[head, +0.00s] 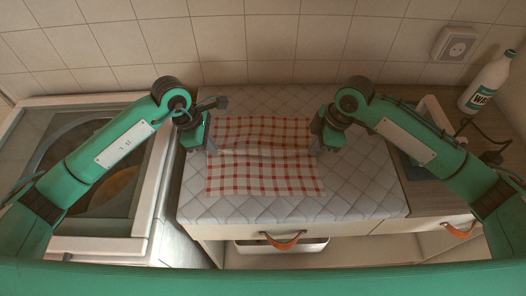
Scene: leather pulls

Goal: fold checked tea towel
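A red and white checked tea towel (262,178) lies spread on a grey quilted mat, with a crease or raised ridge running across its middle. My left gripper (212,150) is at the towel's left edge, near that crease. My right gripper (314,150) is at the towel's right edge, at about the same height. Both point downward. The fingertips are small and partly hidden, so I cannot tell whether either one is shut on the cloth.
The quilted mat (365,193) covers the counter. A glass-topped appliance (60,122) stands at left. A white bottle (487,82), a dark cord (470,128) and a wall socket (455,45) are at right. Below is an open drawer (262,246) with a leather pull (283,241).

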